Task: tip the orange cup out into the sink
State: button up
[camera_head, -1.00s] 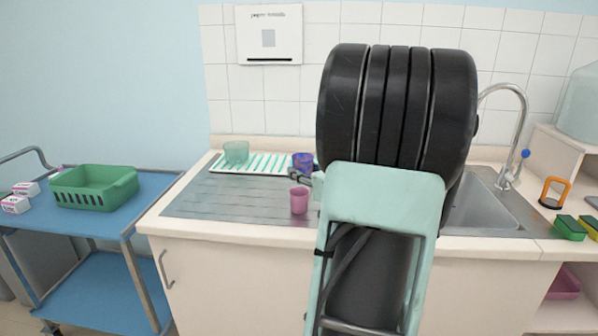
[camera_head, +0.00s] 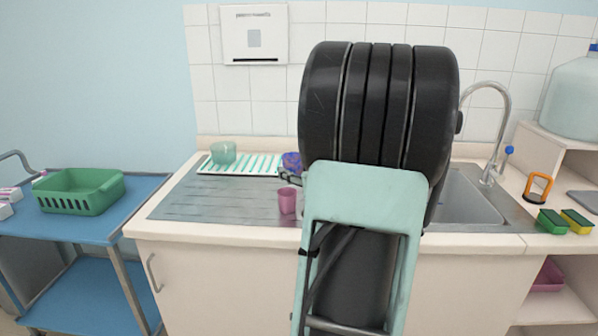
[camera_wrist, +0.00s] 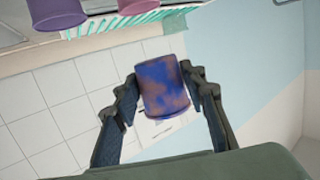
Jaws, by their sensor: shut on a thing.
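My gripper (camera_wrist: 163,95) is shut on a cup (camera_wrist: 163,85), which is blue-purple with rusty orange-brown patches, not plain orange. The held cup also shows in the head view (camera_head: 292,162), beside the left edge of my arm and away from the sink. My gripper there (camera_head: 290,178) is mostly hidden by my arm. The cup looks tilted in the wrist view, and I cannot see into it. The sink (camera_head: 468,205) is a steel basin to the right of my arm, its left part hidden behind the arm. The tap (camera_head: 508,115) arches over its back right.
A pink cup (camera_head: 287,201) stands on the steel drainboard (camera_head: 215,200). A pale green cup (camera_head: 223,152) stands on the striped mat (camera_head: 250,164). A trolley with a green basket (camera_head: 82,190) stands left.

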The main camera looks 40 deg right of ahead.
jog(key=w+a+f+n+y, duration=0.3)
jog(key=a+f+y, duration=0.2)
jog(key=a, duration=0.5)
jog(key=w+a+f+n+y, duration=0.4)
jog(key=a+f, duration=0.1)
jog(key=a, duration=0.5)
jog(key=s+a+f+n+g+y, duration=0.2)
jog(key=a+n+g+y, duration=0.1)
jog(key=a, duration=0.7)
jog(key=s+a+f+n+g+y, duration=0.2)
jog(key=a+f+n+g+y, duration=0.1)
jog(key=a, duration=0.7)
jog(key=shift+a+n+y, duration=0.2)
jog(key=shift+n+y, duration=0.3)
jog(key=shift+y, duration=0.6)
